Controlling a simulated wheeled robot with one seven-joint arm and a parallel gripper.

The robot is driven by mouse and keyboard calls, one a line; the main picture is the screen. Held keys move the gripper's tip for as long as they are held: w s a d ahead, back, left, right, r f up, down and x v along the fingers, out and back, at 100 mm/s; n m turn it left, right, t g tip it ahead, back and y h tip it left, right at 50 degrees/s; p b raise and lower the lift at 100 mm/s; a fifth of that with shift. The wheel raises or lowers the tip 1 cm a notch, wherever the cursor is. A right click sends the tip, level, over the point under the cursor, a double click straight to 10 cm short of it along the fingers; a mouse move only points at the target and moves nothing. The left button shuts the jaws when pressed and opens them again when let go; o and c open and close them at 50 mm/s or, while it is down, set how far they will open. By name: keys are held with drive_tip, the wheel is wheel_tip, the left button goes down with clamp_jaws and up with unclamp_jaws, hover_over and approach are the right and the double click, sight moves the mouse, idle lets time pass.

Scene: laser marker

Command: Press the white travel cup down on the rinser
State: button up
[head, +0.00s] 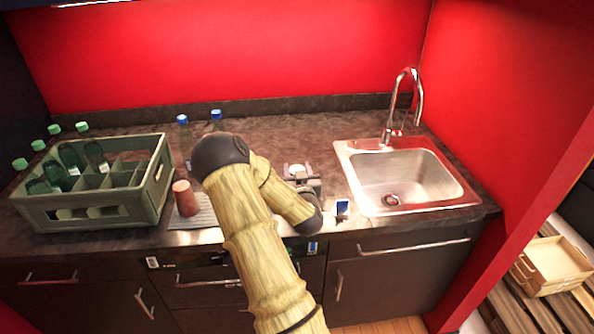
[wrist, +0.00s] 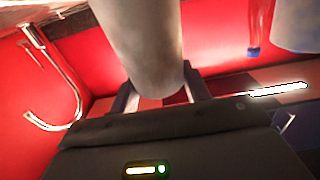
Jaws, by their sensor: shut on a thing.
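The white travel cup (wrist: 150,40) fills the upper middle of the wrist view, between the two fingers of my gripper (wrist: 160,92). My gripper is shut on it. In the head view only a small pale top of the cup (head: 296,169) shows beside my gripper (head: 303,181), over the counter left of the sink. The cup's lower part is hidden there by my arm and gripper. I cannot make out the rinser in either view, so I cannot tell whether the cup touches it.
A green crate (head: 102,207) with green-capped bottles is at left. Blue-capped bottles (head: 216,117) stand behind my arm. The sink (head: 408,180) and tap (head: 416,98) are at right. A small blue-and-white item (head: 342,208) is near the front edge.

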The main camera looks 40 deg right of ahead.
drive_tip(key=shift+f+b, duration=0.65)
drive_tip(key=shift+f, duration=0.05)
idle(1.2)
drive_tip(key=shift+r, duration=0.1)
drive_tip(key=shift+r+p, duration=2.45)
drive_tip(key=shift+r, duration=2.05)
